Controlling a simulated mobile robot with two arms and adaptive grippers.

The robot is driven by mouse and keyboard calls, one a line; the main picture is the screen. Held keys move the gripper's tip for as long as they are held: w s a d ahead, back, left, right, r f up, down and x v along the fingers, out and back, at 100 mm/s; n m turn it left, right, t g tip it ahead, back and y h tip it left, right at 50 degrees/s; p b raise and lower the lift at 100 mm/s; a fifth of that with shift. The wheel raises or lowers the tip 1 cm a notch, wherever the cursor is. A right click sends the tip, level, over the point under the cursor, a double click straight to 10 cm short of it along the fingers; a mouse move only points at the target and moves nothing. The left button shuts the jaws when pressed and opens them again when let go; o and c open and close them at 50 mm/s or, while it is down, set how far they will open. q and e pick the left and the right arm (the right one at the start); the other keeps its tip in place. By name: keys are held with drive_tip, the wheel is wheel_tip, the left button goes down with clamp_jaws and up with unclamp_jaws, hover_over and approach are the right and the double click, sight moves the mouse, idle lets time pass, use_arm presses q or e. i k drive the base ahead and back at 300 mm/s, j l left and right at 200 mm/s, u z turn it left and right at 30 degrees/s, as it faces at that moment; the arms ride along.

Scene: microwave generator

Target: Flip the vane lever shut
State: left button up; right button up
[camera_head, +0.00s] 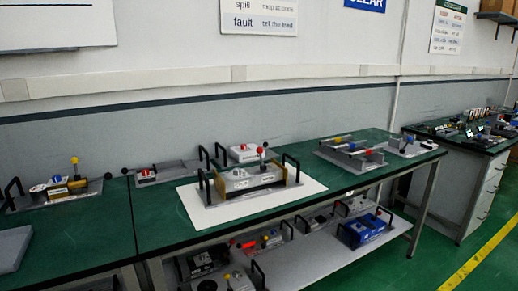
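A grey unit with brass-coloured ends (245,180) stands on a white board (300,197) on the green bench. A lever with a red ball knob (262,150) stands upright at its back right. Black handles rise at both ends of its base. Another unit at the left has an upright lever with a yellow ball knob (74,160). No label shows which one is the vane lever, so I cannot tell for certain. Neither of my grippers is in view.
The green bench top (160,220) has free room in front of the board. Grey fixtures with blue and red parts (350,152) stand at its right. A lower shelf (315,250) holds several devices. A second bench (470,140) stands far right, past a floor gap.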

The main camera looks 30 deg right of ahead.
sight(260, 150)
drive_tip(key=i+l, duration=0.1)
drive_tip(key=l, duration=0.35)
drive_tip(key=i+l, duration=0.15)
drive_tip(key=l, duration=0.25)
drive_tip(key=i+l, duration=0.1)
drive_tip(key=l, duration=0.35)
drive_tip(key=i+l, duration=0.15)
drive_tip(key=l, duration=0.3)
drive_tip(key=k+z, duration=0.05)
